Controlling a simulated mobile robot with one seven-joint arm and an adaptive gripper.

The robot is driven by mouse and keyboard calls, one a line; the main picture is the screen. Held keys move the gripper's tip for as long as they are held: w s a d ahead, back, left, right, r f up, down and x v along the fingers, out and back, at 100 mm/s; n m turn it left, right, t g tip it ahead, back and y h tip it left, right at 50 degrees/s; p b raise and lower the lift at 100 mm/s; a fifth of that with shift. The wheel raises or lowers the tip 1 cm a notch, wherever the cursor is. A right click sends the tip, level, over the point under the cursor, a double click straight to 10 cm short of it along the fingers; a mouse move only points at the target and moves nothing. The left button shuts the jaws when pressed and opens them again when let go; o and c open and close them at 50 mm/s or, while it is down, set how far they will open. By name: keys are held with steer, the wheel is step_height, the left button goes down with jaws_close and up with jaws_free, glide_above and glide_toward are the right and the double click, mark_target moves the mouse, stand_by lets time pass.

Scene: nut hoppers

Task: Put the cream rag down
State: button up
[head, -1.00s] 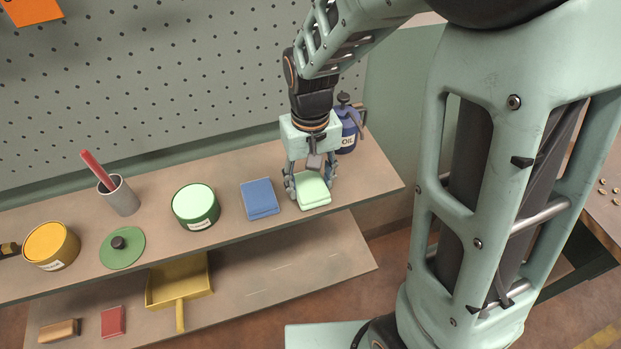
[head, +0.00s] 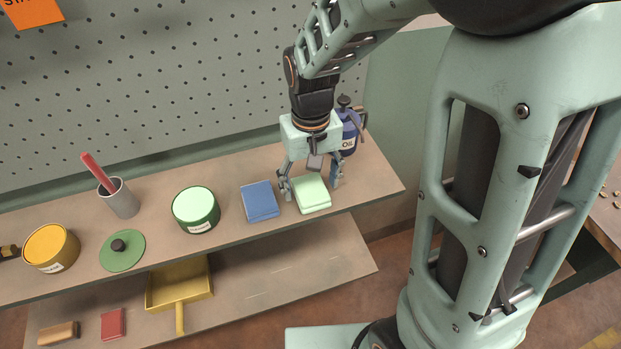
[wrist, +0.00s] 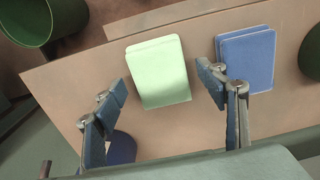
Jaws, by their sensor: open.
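The cream rag (head: 312,195), a folded pad that looks pale green here, lies flat on the upper shelf near its right end. It also shows whole in the wrist view (wrist: 158,72). My gripper (head: 310,186) is open just above the rag, with one finger on each side of it. In the wrist view both fingers (wrist: 158,90) stand apart from the rag, with bare shelf showing between. Nothing is held.
A blue folded rag (head: 260,201) lies just left of the cream one. A blue oil can (head: 348,135) stands close behind my gripper. A green tin (head: 196,210) and a green lid (head: 122,251) are further left. The shelf's right end (head: 375,180) is clear.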

mark_target(311, 189)
step_height(311, 189, up, 11)
steer(key=shift+r+p, duration=0.2)
steer(key=shift+p, duration=0.1)
